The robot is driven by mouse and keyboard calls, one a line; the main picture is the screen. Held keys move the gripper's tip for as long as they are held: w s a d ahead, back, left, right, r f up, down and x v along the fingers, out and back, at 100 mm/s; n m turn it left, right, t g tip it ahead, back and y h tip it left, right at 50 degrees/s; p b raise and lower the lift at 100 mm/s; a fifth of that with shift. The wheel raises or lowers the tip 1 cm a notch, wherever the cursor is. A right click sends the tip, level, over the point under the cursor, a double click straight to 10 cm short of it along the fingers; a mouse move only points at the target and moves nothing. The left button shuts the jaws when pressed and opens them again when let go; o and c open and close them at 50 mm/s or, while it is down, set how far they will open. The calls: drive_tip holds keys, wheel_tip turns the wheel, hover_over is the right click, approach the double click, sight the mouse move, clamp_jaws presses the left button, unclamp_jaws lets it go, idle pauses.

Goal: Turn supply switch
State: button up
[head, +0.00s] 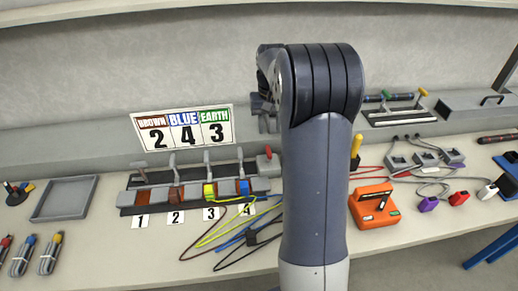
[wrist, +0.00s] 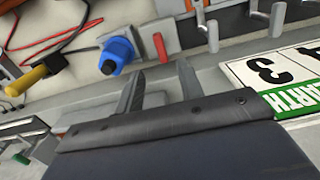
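A red lever (head: 265,160) on a grey base stands at the right end of the row of numbered terminals. It also shows in the wrist view (wrist: 160,47), beyond and between my fingertips. Beside it in the wrist view is a blue knob-like part (wrist: 118,52), hidden behind my arm in the head view. No label shows which is the supply switch. My gripper (wrist: 158,76) is open, its two fingers apart with nothing between them. It looks short of both parts. In the head view my arm hides the fingers.
Grey-handled levers (head: 209,163) stand over numbered terminals with coloured wires. A sign (head: 184,133) reads brown 2, blue 4, earth 3. An orange device (head: 374,206) and a yellow handle (head: 356,146) lie right of my arm. An empty grey tray (head: 43,212) is at the left.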

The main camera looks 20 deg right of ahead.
sight(269, 152)
wheel_tip(269, 152, down, 10)
drive_tip(key=shift+r+p, duration=0.1)
drive_tip(key=shift+p, duration=0.2)
drive_tip(key=shift+c, duration=0.6)
clamp_jaws()
